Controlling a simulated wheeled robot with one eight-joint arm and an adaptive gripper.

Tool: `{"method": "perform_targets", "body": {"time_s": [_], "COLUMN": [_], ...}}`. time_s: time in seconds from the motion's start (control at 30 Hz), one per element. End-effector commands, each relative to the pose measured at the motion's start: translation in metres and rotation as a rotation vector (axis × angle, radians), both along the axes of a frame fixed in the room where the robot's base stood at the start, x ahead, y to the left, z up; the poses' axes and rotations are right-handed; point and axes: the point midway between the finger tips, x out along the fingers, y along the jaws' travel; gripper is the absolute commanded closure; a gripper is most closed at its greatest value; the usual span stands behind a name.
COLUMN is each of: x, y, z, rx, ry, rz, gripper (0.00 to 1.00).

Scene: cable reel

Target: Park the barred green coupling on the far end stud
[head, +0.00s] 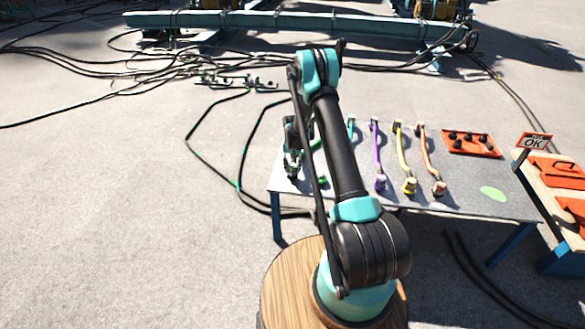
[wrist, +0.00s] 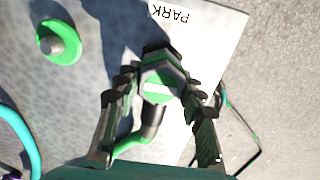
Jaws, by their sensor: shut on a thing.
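My gripper (wrist: 157,125) is shut on the green coupling (wrist: 158,90), which shows a pale bar across its green face. A green cable (wrist: 128,146) runs from it between the fingers. In the head view my gripper (head: 291,165) is at the table's left end, and the coupling is hard to make out there. A grey stud (wrist: 56,45) with a green ring around it stands apart from the coupling, at the upper left of the wrist view. A white card marked PARK (wrist: 215,38) lies beside and partly behind the gripper. Any stud beneath the coupling is hidden.
Purple (head: 377,155), yellow (head: 402,160) and orange (head: 429,160) cables lie on the table (head: 450,198) to the right. Beyond them are an orange block (head: 472,143) with black knobs and an OK sign (head: 534,142). Loose black cables cover the ground at left.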

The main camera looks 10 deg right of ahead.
Motion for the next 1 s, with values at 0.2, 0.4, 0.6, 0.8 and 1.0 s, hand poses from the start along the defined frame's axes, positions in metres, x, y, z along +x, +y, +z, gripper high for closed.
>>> {"method": "perform_targets", "body": {"time_s": [0.2,0.4,0.6,0.8,1.0], "x": [0.0,0.0001,0.0001,0.0001,0.0001], "y": [0.0,0.0,0.0,0.0,0.0], "z": [-0.0036,-0.0072,-0.0079,-0.008,-0.0057], "rx": [0.0,0.0,0.0,0.0,0.0], "ry": [0.0,0.0,0.0,0.0,0.0], "rz": [0.0,0.0,0.0,0.0,0.0], "gripper": [0.95,0.95,0.44,0.37,0.37]}}
